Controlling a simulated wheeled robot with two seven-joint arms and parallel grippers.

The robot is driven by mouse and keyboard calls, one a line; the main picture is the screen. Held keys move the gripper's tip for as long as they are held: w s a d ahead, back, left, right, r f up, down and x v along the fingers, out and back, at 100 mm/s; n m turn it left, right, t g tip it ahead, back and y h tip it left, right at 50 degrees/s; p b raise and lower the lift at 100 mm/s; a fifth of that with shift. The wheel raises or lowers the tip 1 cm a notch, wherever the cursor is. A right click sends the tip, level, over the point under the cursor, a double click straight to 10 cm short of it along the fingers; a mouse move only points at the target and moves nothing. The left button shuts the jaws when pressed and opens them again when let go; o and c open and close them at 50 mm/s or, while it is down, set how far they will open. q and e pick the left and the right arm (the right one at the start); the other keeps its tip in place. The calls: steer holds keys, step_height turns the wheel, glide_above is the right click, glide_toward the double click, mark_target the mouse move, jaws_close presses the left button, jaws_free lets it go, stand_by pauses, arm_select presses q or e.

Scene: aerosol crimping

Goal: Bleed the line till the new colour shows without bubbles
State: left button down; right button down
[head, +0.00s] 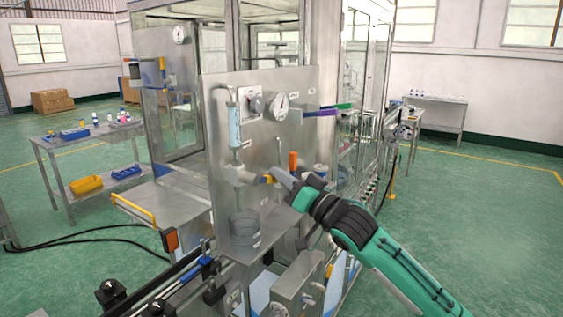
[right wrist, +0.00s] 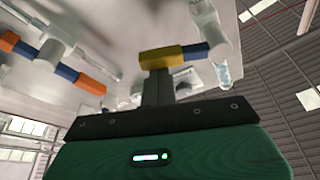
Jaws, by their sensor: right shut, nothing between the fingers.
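A sight glass (head: 235,128) with pale blue inside stands upright on the steel panel (head: 222,92); bubbles are too small to tell. Below it is a grey valve body (head: 238,174), over a grey round vessel (head: 244,228). My right gripper (head: 277,175) is at the panel, right of the valve body, by a small yellow-and-blue lever. In the right wrist view the shut fingers (right wrist: 158,88) reach up to the yellow end of the lever (right wrist: 160,57), with blue beside it; whether they touch cannot be told. My left gripper is not in view.
An orange-topped part (head: 293,162) is close above my right gripper. A rail with black clamps lies at lower left. A side table (head: 82,139) with bins stands at left.

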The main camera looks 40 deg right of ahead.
steer(key=m, duration=0.1)
steer(key=f+m+h+p, duration=0.1)
steer(key=m, duration=0.1)
steer(key=f+m+h, duration=0.1)
steer(key=shift+s+a+p, duration=0.15)
steer(key=shift+a+p, duration=0.2)
steer(key=shift+s+a+f+p, duration=0.25)
steer(key=shift+a+f+p, duration=0.05)
steer(key=shift+a+f, duration=0.4)
steer(key=shift+s+a+f+p, duration=0.3)
steer(key=shift+a+f, duration=0.25)
steer(key=shift+f, duration=0.15)
steer(key=shift+a+f, duration=0.1)
